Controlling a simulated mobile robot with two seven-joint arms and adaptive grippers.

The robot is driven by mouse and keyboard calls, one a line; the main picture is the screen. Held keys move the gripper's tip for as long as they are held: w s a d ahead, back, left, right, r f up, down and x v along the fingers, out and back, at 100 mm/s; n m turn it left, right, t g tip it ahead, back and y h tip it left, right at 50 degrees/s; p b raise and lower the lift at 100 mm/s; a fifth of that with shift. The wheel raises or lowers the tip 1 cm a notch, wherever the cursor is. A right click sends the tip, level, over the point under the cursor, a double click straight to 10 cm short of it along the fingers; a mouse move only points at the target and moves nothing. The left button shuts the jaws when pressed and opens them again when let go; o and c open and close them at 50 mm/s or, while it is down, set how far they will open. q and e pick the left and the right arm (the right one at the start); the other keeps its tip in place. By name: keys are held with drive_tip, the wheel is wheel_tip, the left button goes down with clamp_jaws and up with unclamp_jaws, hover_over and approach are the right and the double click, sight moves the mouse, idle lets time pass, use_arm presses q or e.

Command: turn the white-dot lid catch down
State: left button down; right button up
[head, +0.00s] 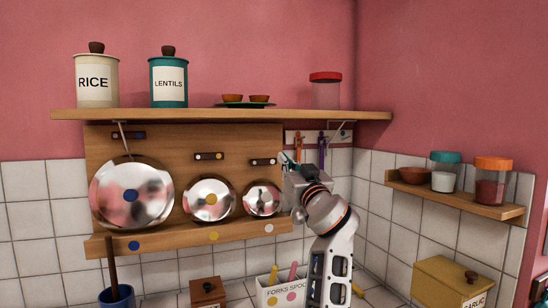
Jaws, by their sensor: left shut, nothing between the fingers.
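Three shiny pan lids lean on a wooden rack (150,148), each below a small dark catch. The right-hand catch (263,162) has a pale dot and lies about level above the smallest lid (262,198). A white dot (269,228) marks the ledge under that lid. My left gripper (287,160) is shut and empty, just right of this catch; I cannot tell if it touches. My right gripper is not in view.
The blue-dot lid (131,195) and yellow-dot lid (209,200) stand to the left, with level catches (128,135) and (209,156) above. A shelf (220,114) with canisters runs overhead. A utensil box (280,293) stands below; a side shelf (455,195) holds jars.

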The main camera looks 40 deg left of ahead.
use_arm(q)
drive_tip(key=a+r, duration=0.1)
wheel_tip(320, 180, up, 3)
drive_tip(key=p, duration=0.5)
hover_over(264, 162)
drive_tip(key=d, duration=0.3)
drive_tip(key=f, duration=0.1)
drive_tip(key=f+b, duration=0.1)
drive_tip(key=f, duration=0.2)
drive_tip(key=shift+w+a+f+b, duration=0.2)
drive_tip(key=shift+w+b, duration=0.1)
drive_tip(key=shift+w, duration=0.1)
drive_tip(key=shift+w, duration=0.15)
